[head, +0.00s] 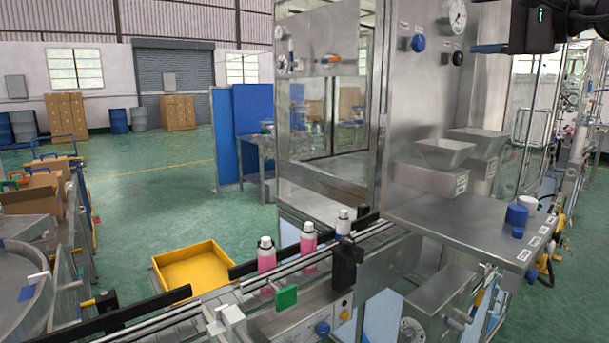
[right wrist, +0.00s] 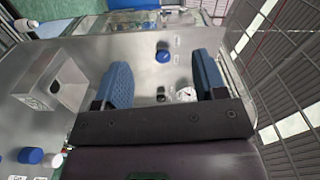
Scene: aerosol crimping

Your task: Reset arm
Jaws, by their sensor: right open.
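My right gripper (right wrist: 162,68) shows in the right wrist view with its two blue finger pads spread apart and nothing between them. In the head view the right gripper (head: 488,48) is at the top right, raised high in front of the steel machine (head: 420,90), with one blue finger pointing left. It is well above the steel shelf (head: 470,220) and apart from it. My left gripper is in neither view. Pink aerosol cans with white tops (head: 308,240) stand upright in a row on the conveyor (head: 215,295), far below the right gripper.
A blue knob (head: 418,43) and a gauge (head: 458,17) are on the machine panel near the right gripper. A steel hopper (head: 444,152) juts out below. A blue cap-like part (head: 516,217) and a white one stand on the shelf. A yellow tray (head: 193,268) lies beyond the conveyor.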

